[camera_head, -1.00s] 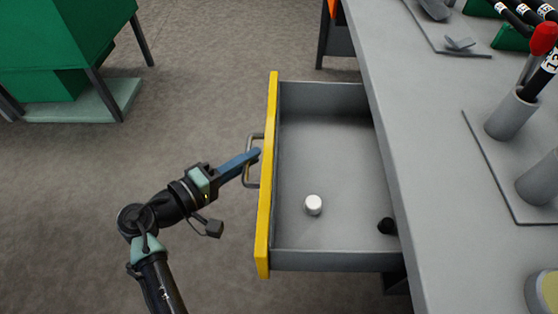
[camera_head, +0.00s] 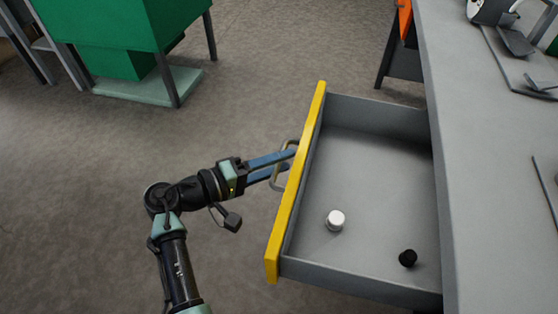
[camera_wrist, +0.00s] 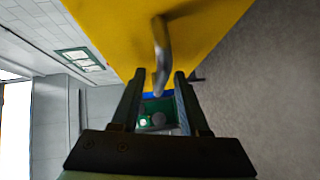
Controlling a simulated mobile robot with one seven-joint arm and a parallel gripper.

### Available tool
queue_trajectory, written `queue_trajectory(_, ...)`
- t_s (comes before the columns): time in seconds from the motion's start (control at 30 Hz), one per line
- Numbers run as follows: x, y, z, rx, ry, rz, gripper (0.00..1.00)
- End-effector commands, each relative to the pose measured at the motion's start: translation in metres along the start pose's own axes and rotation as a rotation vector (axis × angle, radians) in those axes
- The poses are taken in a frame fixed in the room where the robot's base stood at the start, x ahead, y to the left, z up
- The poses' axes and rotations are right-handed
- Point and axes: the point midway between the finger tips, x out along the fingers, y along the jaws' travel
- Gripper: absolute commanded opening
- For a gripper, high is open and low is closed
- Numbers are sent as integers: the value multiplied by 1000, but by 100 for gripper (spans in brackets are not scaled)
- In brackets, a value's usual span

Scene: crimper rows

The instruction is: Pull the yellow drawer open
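The yellow drawer (camera_head: 296,190) stands pulled out from the grey bench, its grey inside showing. A white round item (camera_head: 335,220) and a small black item (camera_head: 407,258) lie in it. A grey bar handle (camera_head: 279,180) sits on its yellow front. My gripper (camera_head: 290,160) is open at the handle, its two blue fingers apart. In the wrist view the handle (camera_wrist: 160,50) comes down from the yellow front between the fingertips (camera_wrist: 158,78). I cannot tell whether a finger touches it.
The grey bench (camera_head: 480,170) runs along the right, with tools at its far end. A green bin-like unit (camera_head: 110,30) on legs stands at the back left. The floor (camera_head: 80,200) left of the drawer is clear.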

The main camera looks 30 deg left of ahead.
Motion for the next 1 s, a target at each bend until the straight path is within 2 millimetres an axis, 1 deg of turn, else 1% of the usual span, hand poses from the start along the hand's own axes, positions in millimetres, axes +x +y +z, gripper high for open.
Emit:
queue_trajectory(0.2,-1,0,0,0,0,0,45)
queue_trajectory(0.27,-4,1,0,0,1,0,45)
queue_trajectory(0.33,-11,1,-1,0,2,0,45)
queue_trajectory(0.47,-34,2,-1,-2,5,-1,45)
queue_trajectory(0.6,-66,2,-2,-1,5,-1,45)
queue_trajectory(0.8,-106,2,-1,-1,4,0,45)
queue_trajectory(0.9,-119,1,-1,0,3,0,45)
queue_trajectory(1.0,-126,1,0,0,2,0,45)
